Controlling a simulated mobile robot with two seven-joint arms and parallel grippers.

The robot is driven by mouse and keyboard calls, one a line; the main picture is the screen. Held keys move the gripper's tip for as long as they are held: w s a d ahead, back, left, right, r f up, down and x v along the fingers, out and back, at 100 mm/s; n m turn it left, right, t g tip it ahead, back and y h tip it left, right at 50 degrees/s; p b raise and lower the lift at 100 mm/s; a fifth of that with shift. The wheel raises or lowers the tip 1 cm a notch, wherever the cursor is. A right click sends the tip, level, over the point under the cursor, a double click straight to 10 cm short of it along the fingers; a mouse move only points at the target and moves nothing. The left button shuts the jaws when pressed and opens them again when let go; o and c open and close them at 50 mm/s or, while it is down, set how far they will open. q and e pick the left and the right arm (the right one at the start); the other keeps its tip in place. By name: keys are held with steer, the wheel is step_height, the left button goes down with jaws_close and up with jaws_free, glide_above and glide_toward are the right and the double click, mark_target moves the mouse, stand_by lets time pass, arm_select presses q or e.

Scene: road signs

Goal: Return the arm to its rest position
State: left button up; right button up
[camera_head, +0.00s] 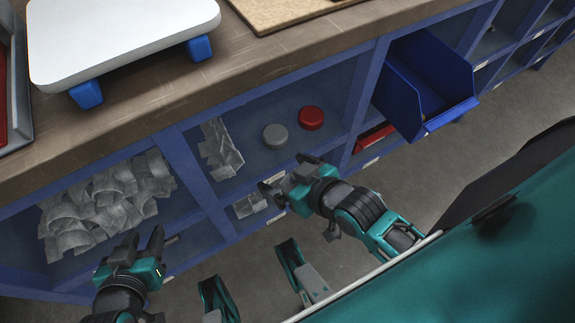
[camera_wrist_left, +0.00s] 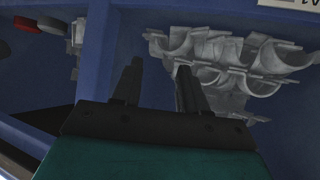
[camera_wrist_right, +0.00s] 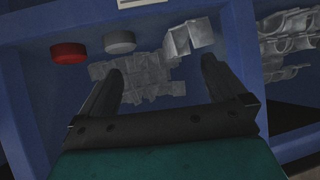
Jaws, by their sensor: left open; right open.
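My left gripper (camera_head: 146,242) is open and empty in front of the left shelf compartment, low in the head view. In the left wrist view its fingers (camera_wrist_left: 158,82) stand apart with grey metal brackets beyond them. My right gripper (camera_head: 284,178) is open in front of the middle compartment. In the right wrist view its fingers (camera_wrist_right: 160,80) are apart, with grey brackets beyond and nothing clearly held between them.
A blue shelf (camera_head: 190,170) holds grey brackets (camera_head: 105,200), a grey disc (camera_head: 275,135) and a red disc (camera_head: 311,118). A blue bin (camera_head: 425,85) juts out at the right. The wooden worktop (camera_head: 130,110) above carries a white-topped platform (camera_head: 120,40). Floor is clear at right.

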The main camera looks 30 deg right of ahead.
arm_select(q)
steer(key=shift+d, duration=0.1)
steer(key=s+a+r+y+p, duration=0.1)
steer(key=a+r+p, duration=0.2)
steer(key=r+p, duration=0.8)
steer(key=p, duration=0.5)
steer(key=shift+s+a+r, duration=0.15)
steer(key=shift+s+r, duration=0.1)
steer(key=shift+r, duration=0.05)
arm_select(e)
steer(key=s+d+r, duration=0.1)
steer(key=d+r, duration=0.2)
steer(key=r, duration=0.8)
steer(key=shift+s+r+h, duration=0.2)
steer(key=shift+s+h, duration=0.05)
steer(key=shift+h, duration=0.15)
steer(key=shift+c, duration=0.3)
